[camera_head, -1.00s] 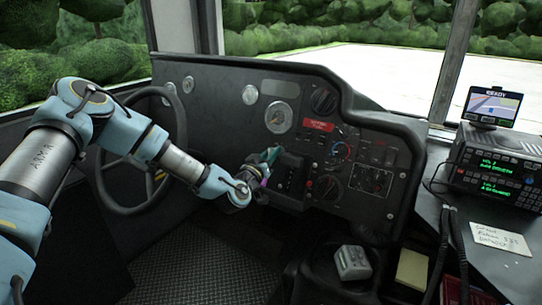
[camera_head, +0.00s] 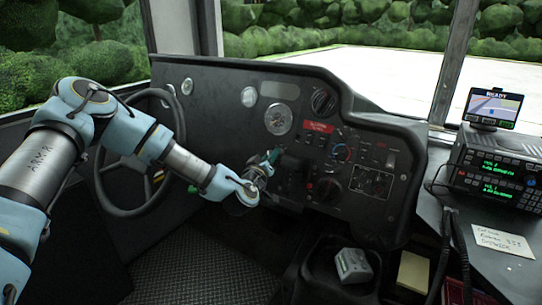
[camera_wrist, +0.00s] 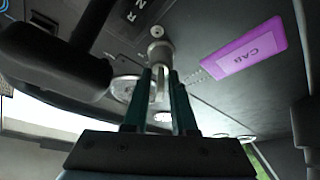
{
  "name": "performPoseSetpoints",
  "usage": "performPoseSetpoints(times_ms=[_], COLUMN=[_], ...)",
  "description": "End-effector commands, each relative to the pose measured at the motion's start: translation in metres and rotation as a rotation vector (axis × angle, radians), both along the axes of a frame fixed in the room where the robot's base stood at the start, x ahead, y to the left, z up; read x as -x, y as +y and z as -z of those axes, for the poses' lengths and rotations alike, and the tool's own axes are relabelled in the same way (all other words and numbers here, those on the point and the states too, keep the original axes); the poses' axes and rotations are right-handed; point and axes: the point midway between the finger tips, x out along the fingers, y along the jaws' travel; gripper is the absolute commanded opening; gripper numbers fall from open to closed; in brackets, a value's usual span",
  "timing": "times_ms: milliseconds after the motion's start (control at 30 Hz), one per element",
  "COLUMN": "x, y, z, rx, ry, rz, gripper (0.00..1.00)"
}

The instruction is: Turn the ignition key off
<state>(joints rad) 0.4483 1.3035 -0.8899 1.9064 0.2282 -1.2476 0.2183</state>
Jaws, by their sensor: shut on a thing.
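The ignition key (camera_wrist: 160,84) is a narrow silver piece between the two teal fingers of my gripper (camera_wrist: 166,82) in the wrist view. My gripper is shut on it, and the fingers hide much of its sides. Just beyond the fingertips is the round metal ignition lock (camera_wrist: 156,50) on the dark panel. A purple tag (camera_wrist: 245,48) marked CAB hangs by a small chain to the right of the fingers. In the head view, my gripper (camera_head: 272,157) is at the dashboard, right of the steering wheel. The key is too small and covered to make out there.
The steering wheel (camera_head: 108,155) stands left of my gripper, behind my arm. A dark lever (camera_wrist: 55,60) is close on the left in the wrist view. The dashboard (camera_head: 225,105) carries gauges and knobs. A radio (camera_head: 500,168) is at the far right.

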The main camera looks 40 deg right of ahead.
Motion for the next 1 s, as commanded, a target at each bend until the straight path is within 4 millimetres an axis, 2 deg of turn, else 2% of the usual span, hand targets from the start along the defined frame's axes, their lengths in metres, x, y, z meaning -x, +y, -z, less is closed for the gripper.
performPoseSetpoints(times_ms=[33,67,200,433,567,1000], x=[0.000,0.000,0.000,0.000,0.004,0.040], y=[0.001,0.001,0.001,0.001,0.008,0.079], z=[0.002,0.002,0.001,0.001,0.001,0.002], rx=[-0.003,-0.003,-0.002,-0.001,-0.001,-0.003], ry=[0.002,0.002,0.001,-0.001,-0.001,0.001], rz=[0.000,0.000,-0.001,0.001,0.001,0.001], gripper=[0.00,0.26,0.40,0.40,0.40,0.40])
